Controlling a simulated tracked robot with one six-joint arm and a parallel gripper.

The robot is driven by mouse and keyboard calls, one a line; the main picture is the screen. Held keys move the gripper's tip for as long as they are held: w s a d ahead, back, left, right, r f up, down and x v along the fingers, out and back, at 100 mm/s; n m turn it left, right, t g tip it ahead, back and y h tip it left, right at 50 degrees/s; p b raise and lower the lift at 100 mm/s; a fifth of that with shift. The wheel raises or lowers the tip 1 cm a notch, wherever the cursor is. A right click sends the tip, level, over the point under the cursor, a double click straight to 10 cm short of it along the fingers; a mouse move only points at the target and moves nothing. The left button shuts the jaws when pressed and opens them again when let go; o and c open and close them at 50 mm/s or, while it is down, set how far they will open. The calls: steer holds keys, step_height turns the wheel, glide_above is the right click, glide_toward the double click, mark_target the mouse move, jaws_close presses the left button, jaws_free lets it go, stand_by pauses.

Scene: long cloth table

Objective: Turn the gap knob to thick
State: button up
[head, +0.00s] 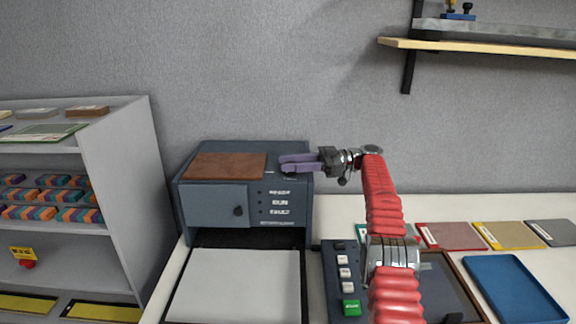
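A blue-grey machine (212,203) stands on the table against the wall, with a brown panel on top and a small labelled control panel on its front right. My gripper (283,163), with two purple fingers, is over the right part of the machine's top and points left. A small dark round part (289,174) shows just under the fingertips; it may be the gap knob, mostly hidden by the fingers. A thin space shows between the fingers, but I cannot tell whether they touch or hold the part. The thick mark cannot be read.
A dark round knob (238,211) sits on the machine's front door. A white sheet (235,285) lies before the machine. A button panel (341,246), coloured sample boards (450,236) and a blue tray (512,290) are to the right. A grey shelf unit (125,170) stands left.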

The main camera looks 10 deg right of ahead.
steer(key=shift+o, duration=1.4)
steer(key=shift+a, duration=0.1)
